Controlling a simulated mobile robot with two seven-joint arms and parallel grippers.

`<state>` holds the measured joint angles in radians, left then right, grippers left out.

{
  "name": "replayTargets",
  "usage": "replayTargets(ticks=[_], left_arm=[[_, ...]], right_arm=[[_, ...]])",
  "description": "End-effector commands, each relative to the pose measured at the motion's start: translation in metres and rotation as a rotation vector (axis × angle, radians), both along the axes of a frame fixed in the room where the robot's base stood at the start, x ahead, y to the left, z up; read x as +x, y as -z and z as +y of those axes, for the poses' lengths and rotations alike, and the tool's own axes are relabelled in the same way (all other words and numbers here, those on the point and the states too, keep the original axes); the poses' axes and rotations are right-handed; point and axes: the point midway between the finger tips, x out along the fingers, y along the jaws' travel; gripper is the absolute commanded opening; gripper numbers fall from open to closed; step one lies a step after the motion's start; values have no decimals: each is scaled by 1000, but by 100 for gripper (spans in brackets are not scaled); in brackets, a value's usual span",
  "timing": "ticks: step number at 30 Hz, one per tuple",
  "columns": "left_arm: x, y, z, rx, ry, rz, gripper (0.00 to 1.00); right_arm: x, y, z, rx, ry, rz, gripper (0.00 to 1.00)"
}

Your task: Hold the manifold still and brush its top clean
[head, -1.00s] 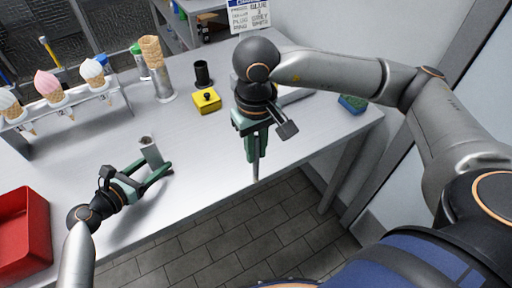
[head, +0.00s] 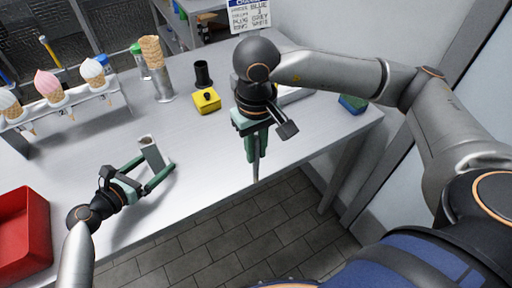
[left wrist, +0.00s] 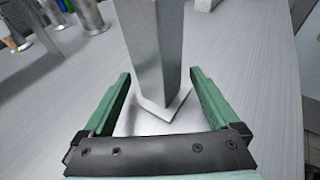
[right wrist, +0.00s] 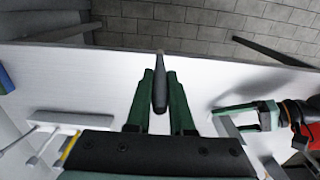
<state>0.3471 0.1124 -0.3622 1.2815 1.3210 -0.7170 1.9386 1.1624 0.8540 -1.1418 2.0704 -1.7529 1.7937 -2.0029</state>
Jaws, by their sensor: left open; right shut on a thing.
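The manifold (head: 152,153) is a grey upright square block with a brownish top, standing on the metal table. In the left wrist view the manifold (left wrist: 157,50) rises between my two green left fingers, with a gap on each side. My left gripper (head: 151,172) is open around its lower part. My right gripper (head: 254,148) points down near the table's front edge, well right of the manifold. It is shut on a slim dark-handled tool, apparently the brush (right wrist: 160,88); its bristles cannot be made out.
A red tray (head: 22,235) lies at the left front. An ice-cream cone rack (head: 70,100) stands behind it. A cone in a metal holder (head: 160,80), a black cup (head: 203,73) and a yellow box (head: 206,99) stand at the back. A blue-green sponge (head: 352,104) lies far right. The table between the grippers is clear.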

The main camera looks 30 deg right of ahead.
Motion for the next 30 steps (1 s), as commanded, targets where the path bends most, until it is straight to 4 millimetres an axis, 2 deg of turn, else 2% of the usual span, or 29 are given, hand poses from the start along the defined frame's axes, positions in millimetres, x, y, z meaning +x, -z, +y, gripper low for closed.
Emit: replayTargets(ticks=[17, 30], left_arm=[[-1, -1, 1, -1, 0, -1, 95], [-9, -5, 13, -1, 0, -1, 95]], right_arm=[[0, 0, 0, 0, 0, 0, 0], [0, 0, 0, 0, 0, 0, 0]])
